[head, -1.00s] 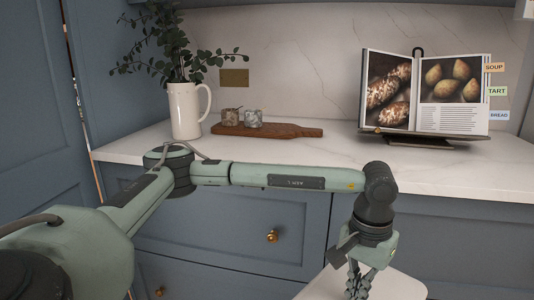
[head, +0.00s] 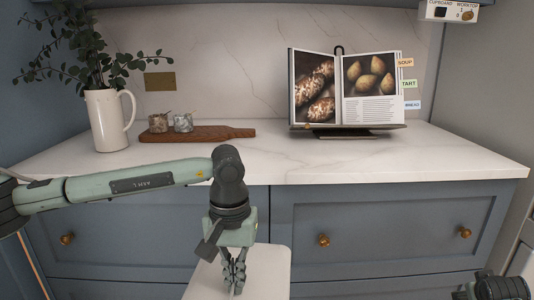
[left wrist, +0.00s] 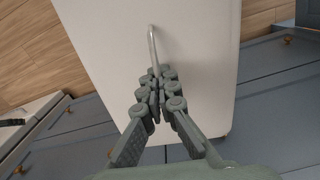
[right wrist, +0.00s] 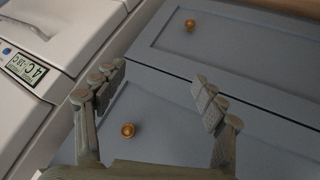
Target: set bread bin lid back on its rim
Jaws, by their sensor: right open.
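The bread bin lid is a pale, flat panel with rounded corners (head: 268,268), low in front of the drawers in the head view. In the left wrist view the lid (left wrist: 200,50) fills the middle, with a thin metal handle (left wrist: 152,45) on it. My left gripper (left wrist: 157,88) is shut on this handle; it also shows over the lid in the head view (head: 236,284). I cannot make out the bin's rim or body in any view. My right gripper (right wrist: 158,80) is open and empty, facing the blue drawer fronts.
The worktop (head: 330,165) holds a plant in a white jug (head: 105,120), a wooden board (head: 215,132) with two small jars, and a cookbook on a stand (head: 345,95). Brass knobs (head: 323,240) stick out from the drawers. A pale appliance with a display (right wrist: 25,68) stands left in the right wrist view.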

